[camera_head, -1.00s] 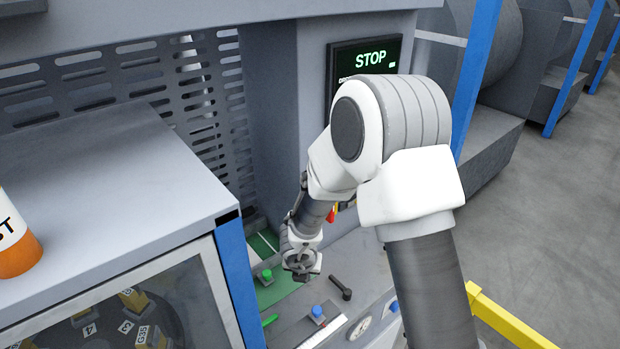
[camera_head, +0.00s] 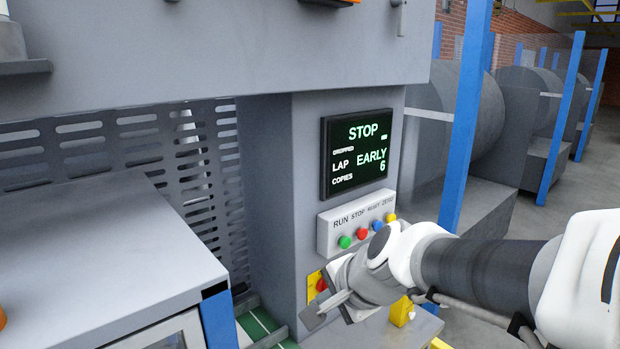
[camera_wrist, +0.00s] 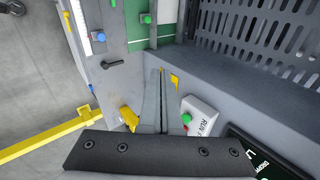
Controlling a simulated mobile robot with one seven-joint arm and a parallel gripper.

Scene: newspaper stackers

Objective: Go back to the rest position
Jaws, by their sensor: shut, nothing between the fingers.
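My gripper (camera_head: 326,308) is shut and empty in the head view. It is in front of the machine's grey column, below the button box (camera_head: 350,226) and close to a red button on a yellow plate (camera_head: 312,282). My arm reaches in from the right. In the wrist view the two closed fingers (camera_wrist: 161,74) point up the picture over the control panel, with nothing between them. I cannot tell whether the gripper touches anything.
The display (camera_head: 357,150) reads STOP, LAP EARLY, COPIES 6. A grey cabinet (camera_head: 95,220) stands at left. A yellow rail (camera_wrist: 45,135) and grey floor lie at left in the wrist view. A black lever (camera_wrist: 112,64) sits on the panel.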

